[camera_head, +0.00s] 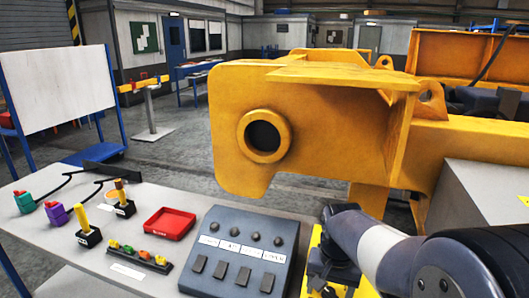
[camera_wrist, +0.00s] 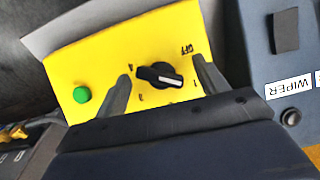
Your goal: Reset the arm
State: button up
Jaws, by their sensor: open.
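In the wrist view my gripper (camera_wrist: 160,69) is open, its two dark fingers pointing at a yellow control box (camera_wrist: 95,50). The fingers stand on either side of a black rotary knob (camera_wrist: 160,76); I cannot tell whether they touch it. The knob's white mark lies toward the lower right, and an "OFF" label is printed above right. A green button (camera_wrist: 81,94) is left of the knob. In the head view my arm (camera_head: 385,245) reaches in from the lower right, over the yellow box (camera_head: 313,262); it hides much of the box and the knob.
A grey switch panel (camera_head: 240,250) stands left of the yellow box. A red tray (camera_head: 165,223), a small black block with coloured knobs (camera_head: 138,257) and cabled connectors (camera_head: 57,214) are on the grey table (camera_head: 85,268). A large yellow casting (camera_head: 330,120) stands behind.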

jog(key=n+h, duration=0.1)
jog(key=n, duration=0.1)
jog(key=n+h, duration=0.1)
jog(key=n, duration=0.2)
jog(key=shift+a+h, duration=0.2)
jog(key=shift+h, duration=0.1)
jog(key=w+v, duration=0.1)
jog(key=v, duration=1)
jog(key=s+d, duration=0.1)
jog(key=s, duration=0.1)
jog(key=s+d, duration=0.2)
jog(key=shift+d+f, duration=0.15)
jog(key=shift+f, duration=0.25)
